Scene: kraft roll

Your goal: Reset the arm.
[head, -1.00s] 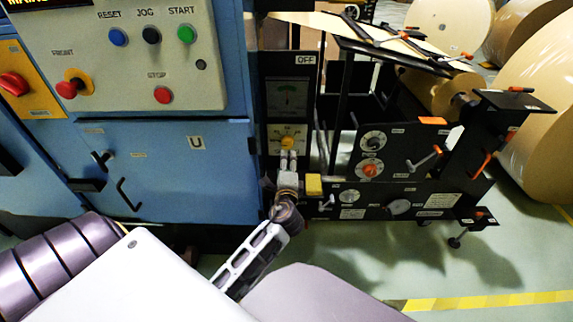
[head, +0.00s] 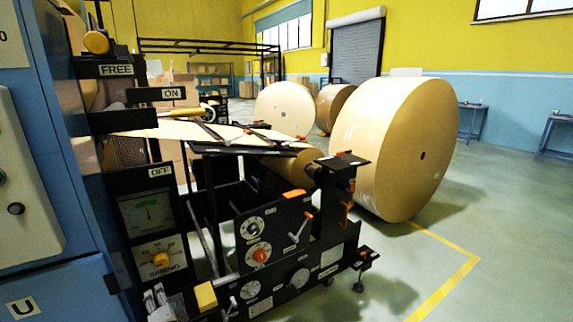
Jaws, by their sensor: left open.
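My left gripper (head: 157,296) shows at the bottom left edge, pale fingers pointing up, and is open. It is just below the yellow knob (head: 160,260) on the white SPRING dial plate, with a small gap to it, and nothing shows between its fingers. The rest of my left arm is cut off by the lower edge. My right gripper is out of view.
A black machine frame (head: 290,275) with dials, orange-handled levers and a yellow block (head: 205,296) stands right of the gripper. A blue cabinet (head: 70,285) is at left. Large kraft rolls (head: 395,150) stand behind. The green floor (head: 500,215) at right is clear.

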